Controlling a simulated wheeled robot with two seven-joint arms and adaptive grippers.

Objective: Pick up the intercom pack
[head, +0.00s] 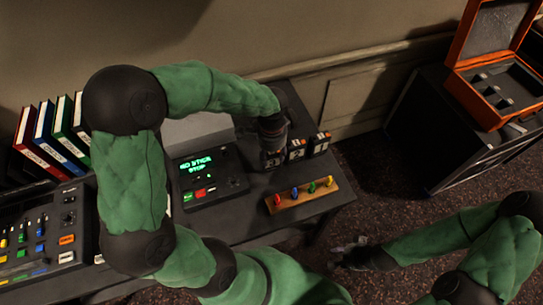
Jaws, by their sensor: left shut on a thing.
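Several black box-shaped packs with white number labels stand in a row near the desk's back right edge; I take these to be the intercom packs. My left gripper (272,145) reaches down from above at the left end of the row, shut on the leftmost pack (273,160). The gripper hides that pack's upper part. I cannot tell whether it is clear of the desk. A middle pack (296,150) and a right pack (320,143) stand beside it. My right gripper (348,252) is off the desk's right side, over the floor; its jaw state is unclear.
A wooden strip (301,196) with coloured pegs lies in front of the packs. A device with a green-lit screen (197,165) is left of them. A mixing console (35,240) and several binders (62,132) are further left. An open orange case (490,95) sits on a black cabinet (425,130).

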